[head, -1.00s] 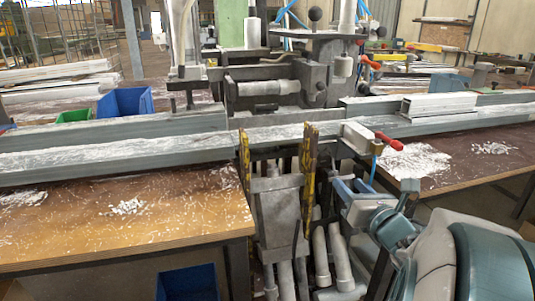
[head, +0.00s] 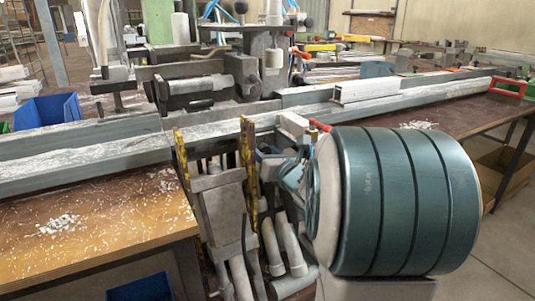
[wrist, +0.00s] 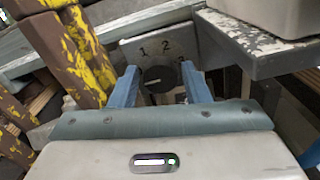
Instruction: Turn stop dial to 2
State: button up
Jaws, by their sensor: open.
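The stop dial (wrist: 158,88) is a dark round knob on a grey plate (wrist: 133,48) marked 1, 2 and a partly hidden 3. A short pale mark on the knob points to the left, and does not point at the 2. My gripper (wrist: 160,68) is open, with one blue finger on each side of the dial. I cannot tell whether either finger touches it. In the head view, my arm hides the dial and most of my gripper.
Yellow-and-brown worn posts (wrist: 85,50) stand close on the left in the wrist view. A grey metal ledge (wrist: 260,45) juts out on the right. A long grey rail (head: 80,160) crosses the bench, with a red-handled clamp (head: 320,125) beside my arm.

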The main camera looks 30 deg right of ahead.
jog(key=c, duration=0.7)
jog(key=shift+d, duration=0.25)
jog(key=shift+a, duration=0.15)
